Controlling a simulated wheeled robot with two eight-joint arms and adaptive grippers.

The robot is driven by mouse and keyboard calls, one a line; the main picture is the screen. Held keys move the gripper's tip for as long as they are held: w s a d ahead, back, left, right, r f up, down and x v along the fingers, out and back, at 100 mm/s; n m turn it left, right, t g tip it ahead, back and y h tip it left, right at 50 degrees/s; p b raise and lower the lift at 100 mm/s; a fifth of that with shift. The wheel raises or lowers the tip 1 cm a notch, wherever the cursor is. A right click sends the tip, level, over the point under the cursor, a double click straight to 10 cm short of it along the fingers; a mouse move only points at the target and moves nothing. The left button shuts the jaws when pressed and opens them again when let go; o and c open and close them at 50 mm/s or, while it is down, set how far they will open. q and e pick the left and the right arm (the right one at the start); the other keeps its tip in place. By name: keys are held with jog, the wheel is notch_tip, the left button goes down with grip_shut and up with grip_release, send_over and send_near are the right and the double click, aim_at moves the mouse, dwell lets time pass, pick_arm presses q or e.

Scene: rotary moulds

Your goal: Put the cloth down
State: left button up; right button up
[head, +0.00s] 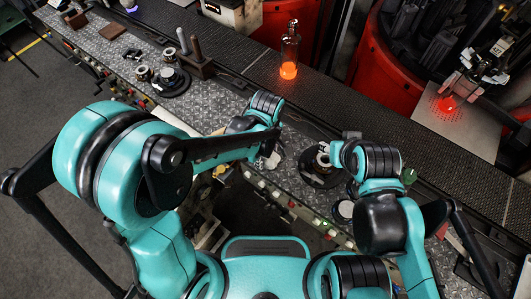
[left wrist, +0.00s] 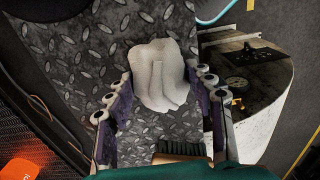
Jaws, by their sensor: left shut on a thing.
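The cloth (left wrist: 160,78) is pale grey-white and folded, and sits between the fingers of my left gripper (left wrist: 163,92) in the left wrist view. My left gripper is shut on it, above a dark diamond-plate surface (left wrist: 85,30). In the head view my left gripper (head: 266,150) is over the plated bench (head: 225,108), largely hidden by its own wrist. A small pale patch (head: 273,160) beside it may be the cloth. My right arm reaches in from the lower right in the head view; its fingers cannot be made out.
A round dark station with a metal ring (head: 322,160) stands just right of my left gripper. A brush (left wrist: 182,150) lies near the bottom of the wrist view. Glowing orange glass (head: 288,70) stands behind. Red machines (head: 385,70) fill the back right.

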pick_arm(q)
jog(key=shift+f, duration=0.25)
jog(key=o, duration=1.3)
jog(key=shift+w+a, duration=0.2)
jog(key=shift+s+d, duration=0.1)
jog(key=shift+r, duration=0.25)
notch_tip(320, 180, up, 11)
jog(key=p, duration=0.3)
jog(key=shift+p, duration=0.35)
jog(key=s+a+r+m+t, duration=0.1)
jog(key=a+r+m+t, duration=0.1)
jog(key=a, duration=0.4)
jog(key=s+a+r+m+t, duration=0.2)
jog(key=a+m, duration=0.3)
jog(key=a, duration=0.1)
jog(key=s+a+r+m+t, duration=0.2)
jog(key=a+r+m+t, duration=0.1)
jog(key=a, duration=0.3)
jog(key=shift+m, duration=0.4)
